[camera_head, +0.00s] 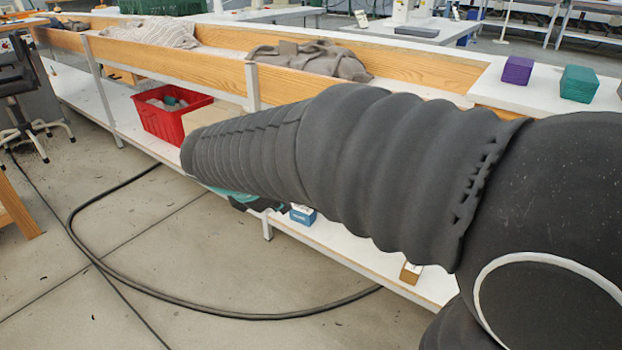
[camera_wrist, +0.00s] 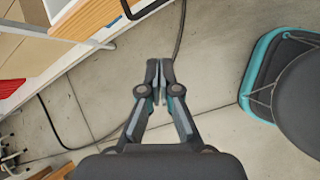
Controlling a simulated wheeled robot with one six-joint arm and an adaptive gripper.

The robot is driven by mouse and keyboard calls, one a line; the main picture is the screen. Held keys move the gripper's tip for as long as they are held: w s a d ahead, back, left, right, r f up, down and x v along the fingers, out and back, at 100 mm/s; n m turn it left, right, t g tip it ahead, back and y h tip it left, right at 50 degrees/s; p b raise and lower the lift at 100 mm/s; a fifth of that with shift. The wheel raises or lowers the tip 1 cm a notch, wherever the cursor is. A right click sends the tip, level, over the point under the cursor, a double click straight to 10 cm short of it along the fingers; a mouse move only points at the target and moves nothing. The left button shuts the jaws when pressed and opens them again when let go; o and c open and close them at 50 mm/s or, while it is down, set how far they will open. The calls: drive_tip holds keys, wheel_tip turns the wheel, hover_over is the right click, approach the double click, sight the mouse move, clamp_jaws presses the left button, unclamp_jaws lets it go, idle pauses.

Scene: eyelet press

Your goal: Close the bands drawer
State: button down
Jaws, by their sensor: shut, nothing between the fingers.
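In the wrist view, a black bar handle (camera_wrist: 140,9) shows at the top edge, beside a pale edge and a wooden panel (camera_wrist: 97,16). It may belong to the bands drawer, but no label is readable and most of it is cut off by the frame. I cannot tell how far any drawer stands out. My gripper (camera_wrist: 159,66) is shut and empty, over bare floor, below and apart from the handle. In the head view my arm covers the middle of the bench, the gripper is not clearly seen, and I cannot pick out the drawer.
A red bin (camera_head: 163,118) stands on the lower shelf of the long bench. A small blue box (camera_head: 302,215) sits on the shelf under my arm. A purple box (camera_head: 518,70) and a green box (camera_head: 579,83) stand on the white top. A black cable (camera_head: 110,272) crosses the open floor.

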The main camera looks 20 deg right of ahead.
drive_tip(key=w+d+f+n, duration=0.1)
drive_tip(key=w+d, duration=0.1)
drive_tip(key=d, duration=0.1)
drive_tip(key=w+d+f+n+b, duration=0.1)
drive_tip(key=w+d+n, duration=0.1)
drive_tip(key=w+d, duration=0.1)
drive_tip(key=w+d+f+n+h, duration=0.1)
drive_tip(key=w+d+f+n, duration=0.1)
drive_tip(key=d, duration=0.1)
drive_tip(key=shift+w+d+t+b, duration=0.2)
drive_tip(key=shift+d+t+b, duration=0.2)
drive_tip(key=shift+w+d+r, duration=0.1)
drive_tip(key=shift+w+d, duration=0.3)
drive_tip(key=shift+d, duration=0.05)
